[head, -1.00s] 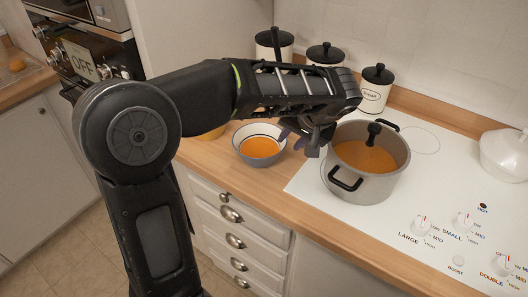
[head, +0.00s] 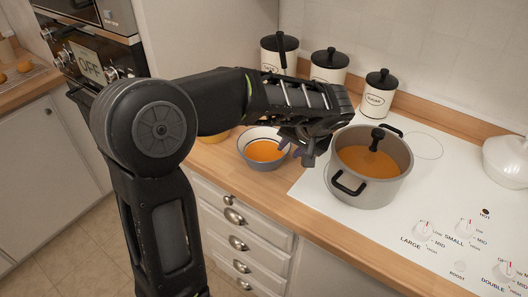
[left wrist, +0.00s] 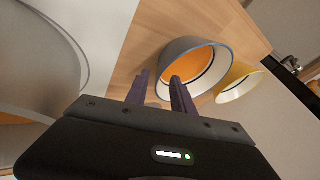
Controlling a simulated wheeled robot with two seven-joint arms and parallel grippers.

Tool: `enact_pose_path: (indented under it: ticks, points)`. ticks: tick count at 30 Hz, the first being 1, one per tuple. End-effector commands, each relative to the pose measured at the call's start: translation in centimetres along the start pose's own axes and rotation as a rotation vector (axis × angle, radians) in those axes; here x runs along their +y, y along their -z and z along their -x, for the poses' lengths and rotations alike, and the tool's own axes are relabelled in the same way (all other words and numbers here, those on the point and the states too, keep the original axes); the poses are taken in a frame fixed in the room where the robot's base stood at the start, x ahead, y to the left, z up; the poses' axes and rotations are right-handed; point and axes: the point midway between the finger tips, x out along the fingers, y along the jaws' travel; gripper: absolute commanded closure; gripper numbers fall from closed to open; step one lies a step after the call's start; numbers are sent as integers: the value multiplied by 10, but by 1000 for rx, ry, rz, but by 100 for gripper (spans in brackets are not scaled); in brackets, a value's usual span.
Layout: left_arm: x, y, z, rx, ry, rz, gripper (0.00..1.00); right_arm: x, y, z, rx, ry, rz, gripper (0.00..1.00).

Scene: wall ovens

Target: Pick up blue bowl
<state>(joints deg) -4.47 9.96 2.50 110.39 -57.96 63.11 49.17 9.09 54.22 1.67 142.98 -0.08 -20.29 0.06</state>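The blue bowl (head: 248,159), grey-blue outside with orange soup in it, stands on the wooden counter left of the pot. It also shows in the left wrist view (left wrist: 213,83), just beyond my fingers. My left gripper (head: 290,153) is at the bowl's right side, at rim height. In the left wrist view its two purple fingers (left wrist: 160,86) are apart. The right-hand finger overlaps the bowl in the picture, and the near rim edge shows in the gap. I cannot tell whether either finger touches it. My right gripper is out of view.
A pot (head: 364,188) of orange soup with a ladle stands on the white cooktop (head: 425,190), close right of my gripper. A yellow bowl (head: 215,136) is partly hidden behind my arm. Several canisters (head: 328,68) line the wall.

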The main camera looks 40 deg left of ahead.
Motion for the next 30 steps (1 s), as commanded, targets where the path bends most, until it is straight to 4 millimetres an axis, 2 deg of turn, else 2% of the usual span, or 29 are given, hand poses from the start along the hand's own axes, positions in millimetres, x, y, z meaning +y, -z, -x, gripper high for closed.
enact_pose_path:
  ticks: [3,9,27,30]
  points:
    - [-2,0,-16,-6,2,-3,71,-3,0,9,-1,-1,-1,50]
    - [-1,0,-40,-3,1,-2,71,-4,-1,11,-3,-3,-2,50]
    - [0,0,-41,-1,0,-1,71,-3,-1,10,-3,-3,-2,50]
    - [0,0,-41,-1,0,-1,78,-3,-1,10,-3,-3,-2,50]
